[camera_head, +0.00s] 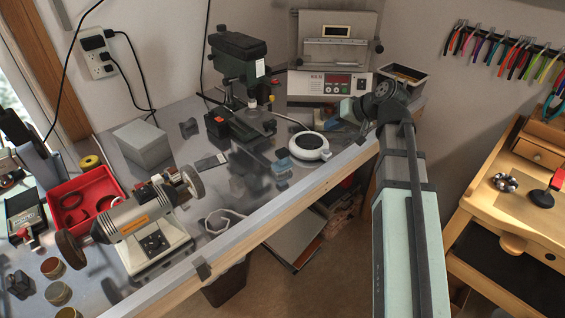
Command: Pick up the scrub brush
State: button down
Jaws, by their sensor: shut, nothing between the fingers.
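I cannot make out the scrub brush for certain among the small items on the metal workbench (237,232). My arm reaches up from the lower right, and my gripper (372,106) is at its far end, over the bench's back right part. It is shut with nothing held. Its fingertips are small and partly hidden by my own wrist.
A white round device (310,147), a drill press (238,62), a polishing motor (143,218) and a red tray (88,190) are further left. A wooden bench (500,215) stands right.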

aim_at(290, 164)
jog(key=c, duration=0.8)
grip_release()
notch_tip(290, 164, up, 5)
jog(key=s+d+n+g+y, duration=0.2)
jog(key=s+n+g+y, duration=0.35)
jog(key=n+y, duration=0.75)
notch_tip(290, 164, down, 14)
jog(key=s+n+t+h, duration=0.2)
jog(key=shift+w+a, duration=0.35)
jog(key=shift+a, duration=1.95)
jog(key=shift+w+a, duration=0.35)
jog(key=shift+a, duration=2)
jog(key=shift+w+a, duration=0.35)
jog(key=shift+a, duration=1.95)
